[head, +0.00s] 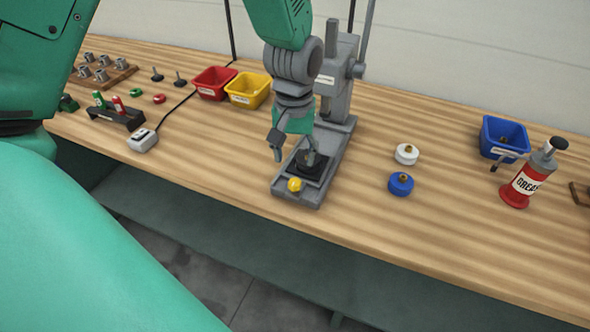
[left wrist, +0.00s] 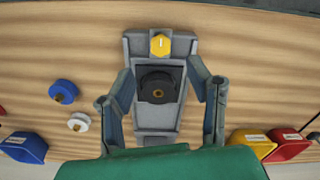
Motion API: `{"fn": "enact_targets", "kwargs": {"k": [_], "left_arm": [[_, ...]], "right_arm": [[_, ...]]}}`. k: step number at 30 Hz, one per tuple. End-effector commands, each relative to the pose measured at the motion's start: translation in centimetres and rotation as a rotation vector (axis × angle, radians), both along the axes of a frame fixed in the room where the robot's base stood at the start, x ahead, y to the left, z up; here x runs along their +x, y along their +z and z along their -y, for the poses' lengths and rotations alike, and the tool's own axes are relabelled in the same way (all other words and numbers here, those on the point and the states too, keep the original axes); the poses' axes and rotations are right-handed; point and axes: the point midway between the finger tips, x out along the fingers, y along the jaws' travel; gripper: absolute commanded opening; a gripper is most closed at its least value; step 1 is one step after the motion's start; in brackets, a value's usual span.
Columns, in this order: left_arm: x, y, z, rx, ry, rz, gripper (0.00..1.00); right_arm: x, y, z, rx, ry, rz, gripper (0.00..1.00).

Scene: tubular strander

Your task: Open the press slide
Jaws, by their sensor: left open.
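The grey arbor press (head: 340,85) stands on the bench with its base pointing toward me. On the base is the slide with a black block (head: 313,176), which has a round hole in its middle in the left wrist view (left wrist: 160,88). A yellow knob (head: 294,184) sits at the slide's front end; it also shows in the left wrist view (left wrist: 160,44). My left gripper (head: 295,156) is open above the block, with its fingers spread to either side. It looks apart from the knob, and nothing is between the fingers. My right gripper is not in view.
White (head: 406,153) and blue (head: 401,184) round pieces lie right of the press. A blue bin (head: 503,138) and a grease bottle (head: 525,178) stand farther right. Red (head: 213,82) and yellow (head: 248,89) bins stand left. The bench in front of the knob is clear.

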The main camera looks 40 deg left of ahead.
Motion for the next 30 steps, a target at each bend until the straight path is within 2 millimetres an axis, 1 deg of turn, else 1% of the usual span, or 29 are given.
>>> {"fn": "enact_targets", "kwargs": {"k": [1,3,7,24,26,28,29,30], "left_arm": [[0.1,0.8,0.0,0.000,0.000,0.002,0.46],[0.1,1.7,0.0,0.000,0.000,0.001,0.46],[0.1,2.5,0.0,0.000,0.000,-0.001,0.46],[0.0,2.5,0.0,0.000,-0.001,-0.004,0.46],[-0.2,1.9,0.0,0.002,-0.006,-0.005,0.46],[-1.0,0.2,-0.1,0.004,-0.025,-0.012,0.46],[-1.5,-1.0,-0.1,0.006,-0.038,-0.015,0.46],[-2.5,-2.9,-0.2,0.008,-0.060,-0.020,0.46]], "right_arm": [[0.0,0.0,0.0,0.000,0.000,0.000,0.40],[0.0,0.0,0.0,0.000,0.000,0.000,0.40],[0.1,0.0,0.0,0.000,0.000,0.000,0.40],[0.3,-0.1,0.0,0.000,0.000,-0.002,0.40],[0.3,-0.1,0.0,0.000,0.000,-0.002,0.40],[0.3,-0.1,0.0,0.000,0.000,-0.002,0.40],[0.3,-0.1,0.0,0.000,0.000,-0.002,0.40],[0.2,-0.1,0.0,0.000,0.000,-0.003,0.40]]}}
